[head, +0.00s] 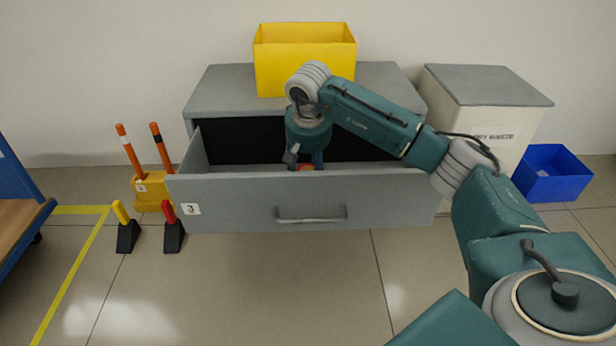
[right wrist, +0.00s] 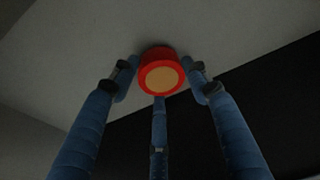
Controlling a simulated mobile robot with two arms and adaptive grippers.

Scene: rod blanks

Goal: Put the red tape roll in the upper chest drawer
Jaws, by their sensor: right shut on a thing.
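The red tape roll (right wrist: 144,78) shows in the right wrist view between the fingers of my right gripper (right wrist: 160,85), which is shut on it. The right gripper (head: 305,158) reaches down inside the open upper drawer (head: 240,205) of the grey chest (head: 215,92). The drawer front hides the fingertips and most of the roll. I cannot tell whether the roll touches the drawer floor. My left gripper is not in view.
A yellow bin (head: 290,68) stands on the chest. A grey-lidded box (head: 490,85) and a blue bin (head: 555,175) stand to the right. Orange and black posts in a yellow holder (head: 152,190) and two small bollards stand left of the chest. The floor in front is clear.

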